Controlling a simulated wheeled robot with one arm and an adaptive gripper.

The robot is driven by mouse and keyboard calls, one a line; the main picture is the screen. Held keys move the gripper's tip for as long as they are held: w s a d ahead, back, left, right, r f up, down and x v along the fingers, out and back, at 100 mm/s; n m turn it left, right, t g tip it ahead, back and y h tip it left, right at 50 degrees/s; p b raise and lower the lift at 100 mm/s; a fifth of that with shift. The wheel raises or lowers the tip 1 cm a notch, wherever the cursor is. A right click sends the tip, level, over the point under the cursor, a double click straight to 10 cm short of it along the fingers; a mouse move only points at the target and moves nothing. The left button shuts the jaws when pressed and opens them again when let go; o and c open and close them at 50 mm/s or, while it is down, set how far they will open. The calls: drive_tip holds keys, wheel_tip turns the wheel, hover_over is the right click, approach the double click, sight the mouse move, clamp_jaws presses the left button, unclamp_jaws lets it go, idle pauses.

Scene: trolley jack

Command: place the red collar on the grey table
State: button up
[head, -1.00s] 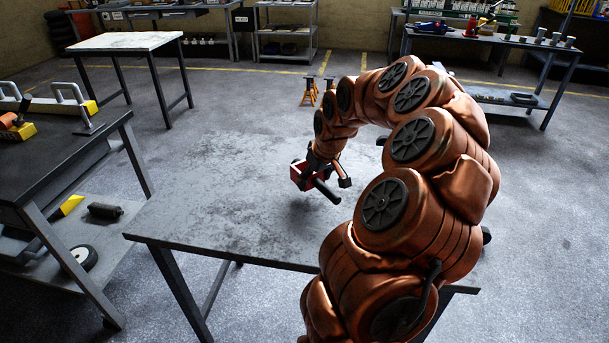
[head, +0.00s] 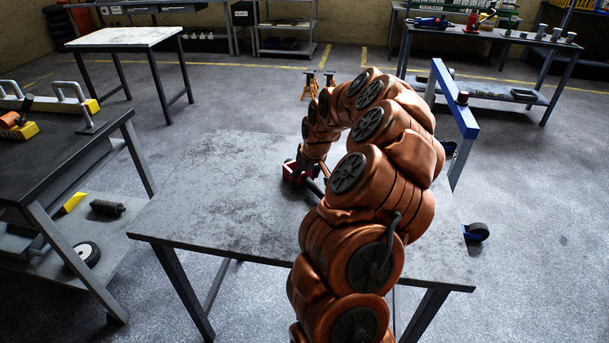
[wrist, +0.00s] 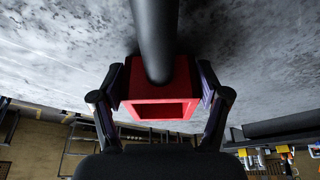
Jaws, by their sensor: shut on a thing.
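The red collar (wrist: 163,108) is a square, hollow red piece with a black round bar (wrist: 154,40) projecting from it. In the wrist view the fingers of my gripper (wrist: 163,92) are closed against its left and right sides. In the head view the collar (head: 289,172) is at my gripper (head: 300,168), over the middle of the grey table (head: 215,215). The collar is low, at or close to the table top; I cannot tell whether it touches. My arm hides part of the table's right side.
A blue frame (head: 459,100) on wheels stands behind the table at the right. A dark workbench (head: 60,155) with tools is at the left. A light-topped table (head: 125,39) stands at the back left. The left half of the grey table is clear.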

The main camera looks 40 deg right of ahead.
drive_tip(key=shift+f, duration=0.1)
drive_tip(key=o, duration=1.3)
